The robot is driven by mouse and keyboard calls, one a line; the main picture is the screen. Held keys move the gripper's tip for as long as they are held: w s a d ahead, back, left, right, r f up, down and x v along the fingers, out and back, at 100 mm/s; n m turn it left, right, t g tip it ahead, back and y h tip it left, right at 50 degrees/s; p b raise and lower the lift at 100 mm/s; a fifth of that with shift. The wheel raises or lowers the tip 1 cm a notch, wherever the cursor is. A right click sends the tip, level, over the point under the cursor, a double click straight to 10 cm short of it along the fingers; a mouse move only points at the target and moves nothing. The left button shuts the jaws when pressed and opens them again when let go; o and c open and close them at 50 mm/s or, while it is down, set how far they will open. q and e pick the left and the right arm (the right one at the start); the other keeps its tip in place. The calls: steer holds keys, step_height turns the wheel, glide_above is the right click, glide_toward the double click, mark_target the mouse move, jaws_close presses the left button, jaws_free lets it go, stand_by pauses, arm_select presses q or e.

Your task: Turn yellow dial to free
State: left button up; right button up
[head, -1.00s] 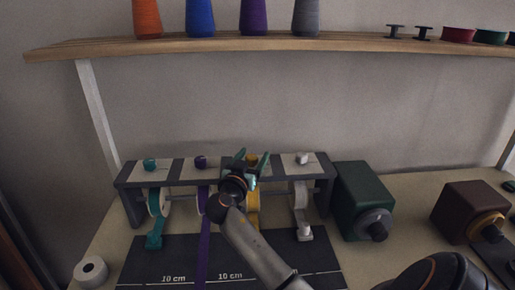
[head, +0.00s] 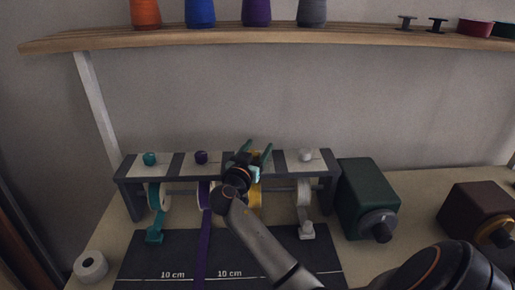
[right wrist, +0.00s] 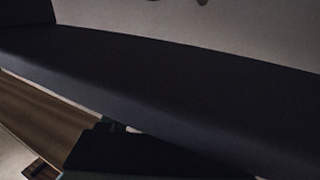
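The yellow dial is hidden behind my right gripper in the head view. It belongs to the third station of a dark rack (head: 180,167) with light plates on top. Below it, the yellow ribbon roll (head: 256,200) shows partly behind my arm. My right gripper (head: 255,152) is over that station with its two green fingers spread apart; whether they touch the dial cannot be told. The right wrist view shows a broad dark surface and no fingers or dial. My left gripper is not in view.
A green box (head: 366,195) stands close to the rack's right. A dark mat (head: 140,262) lies in front, a white roll (head: 91,266) at left. A shelf (head: 110,40) hangs above.

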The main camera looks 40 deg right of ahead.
jaws_close()
steer(key=shift+t, duration=0.3)
steer(key=n+t+y, duration=0.2)
steer(key=shift+w+a+r+n+t, duration=0.1)
steer(key=shift+w+a+n+t, duration=0.05)
steer(key=shift+w+n+t, duration=0.2)
steer(key=shift+a+r+n+t+y+p, duration=0.15)
steer(key=shift+n+t+y+p, duration=0.3)
steer(key=shift+n+t+y, duration=0.55)
steer(key=n+t+y+p, duration=0.2)
steer(key=y, duration=0.1)
steer(key=n+t+y+p, duration=0.1)
steer(key=shift+w+a+r+y, duration=0.1)
steer(key=shift+w+a+y, duration=0.2)
steer(key=shift+a, duration=0.05)
steer(key=shift+w+a+f+n+t+y+p, duration=0.1)
steer(key=shift+a+n+t+y+p, duration=0.1)
steer(key=shift+n+y+p, duration=0.45)
steer(key=shift+a+f+n+t+y+p, duration=0.1)
steer(key=shift+n+t+y+p, duration=0.25)
steer(key=shift+y, duration=0.4)
steer(key=shift+w+a+n+t+y+p, duration=0.1)
steer(key=shift+n+y+p, duration=0.35)
steer(key=shift+y+p, duration=0.2)
